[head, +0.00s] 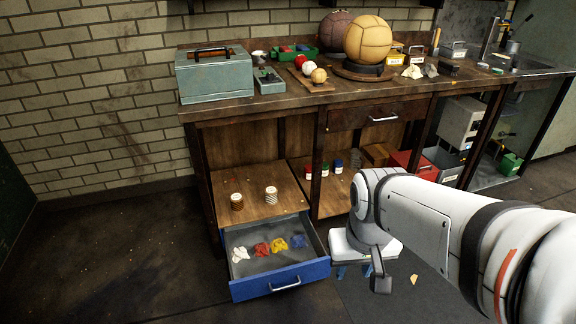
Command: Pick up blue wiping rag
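The blue wiping rag (298,241) lies crumpled in the open drawer (281,284), at the right end of a row of rags. A white rag (240,255), a red rag (262,249) and a yellow rag (280,245) lie to its left. The drawer has a blue front and a grey inside, and is pulled out low under the workbench. My gripper (380,284) hangs to the right of the drawer, apart from the blue rag. Its fingers are too small and dark to tell open from shut.
The workbench (225,113) carries balls, boxes and tools. Two spools (271,195) stand on the shelf above the drawer, and small bottles (338,167) stand on the shelf to the right. A white-topped stool (350,246) is partly hidden behind my arm. Floor to the drawer's left is clear.

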